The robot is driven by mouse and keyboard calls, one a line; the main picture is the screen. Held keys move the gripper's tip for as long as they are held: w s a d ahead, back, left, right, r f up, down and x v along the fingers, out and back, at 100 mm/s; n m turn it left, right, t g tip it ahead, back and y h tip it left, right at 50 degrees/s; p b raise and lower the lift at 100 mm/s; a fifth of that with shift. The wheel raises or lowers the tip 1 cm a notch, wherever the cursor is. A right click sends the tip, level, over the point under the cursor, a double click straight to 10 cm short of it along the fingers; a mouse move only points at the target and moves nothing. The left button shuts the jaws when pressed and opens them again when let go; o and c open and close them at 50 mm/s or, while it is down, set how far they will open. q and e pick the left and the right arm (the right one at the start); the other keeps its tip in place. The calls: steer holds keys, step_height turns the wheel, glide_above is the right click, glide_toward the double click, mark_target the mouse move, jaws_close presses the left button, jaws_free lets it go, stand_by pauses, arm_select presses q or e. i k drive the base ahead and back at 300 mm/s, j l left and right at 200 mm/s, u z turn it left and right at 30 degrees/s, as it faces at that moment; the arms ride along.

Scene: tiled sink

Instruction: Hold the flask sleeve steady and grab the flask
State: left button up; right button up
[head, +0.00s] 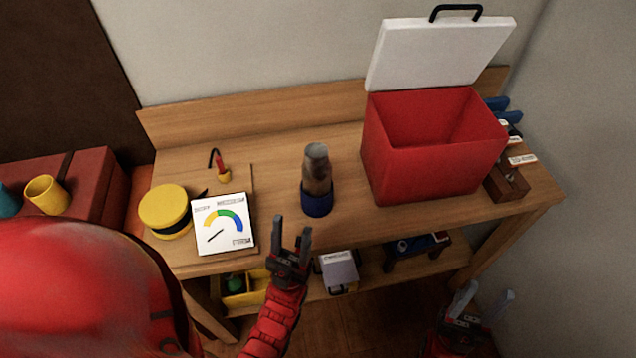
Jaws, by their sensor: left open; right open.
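The flask (317,168), grey-brown and metallic with a lighter top, stands upright on the wooden workbench. Its lower end sits inside the dark blue flask sleeve (317,203), so that part of it is hidden. My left gripper (291,233) is open and empty at the bench's front edge. It is just in front and to the left of the sleeve, apart from it, with fingers pointing up in the picture. My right gripper (487,298) is open and empty at the lower right, in front of the bench and well away from the flask.
A red cooler box (432,165) with its white lid (440,52) raised stands right of the flask. A white gauge card (223,226) and a yellow round container (165,208) are at left. The bench between card and sleeve is clear. A lower shelf (375,272) holds several items.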

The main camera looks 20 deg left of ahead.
mark_target(316, 168)
steer(key=i+l+u, duration=0.15)
steer(key=u, duration=0.2)
steer(key=l+u, duration=0.25)
steer(key=u, duration=0.15)
steer(key=i+l+u, duration=0.15)
steer(key=u, duration=0.2)
steer(key=l, duration=0.1)
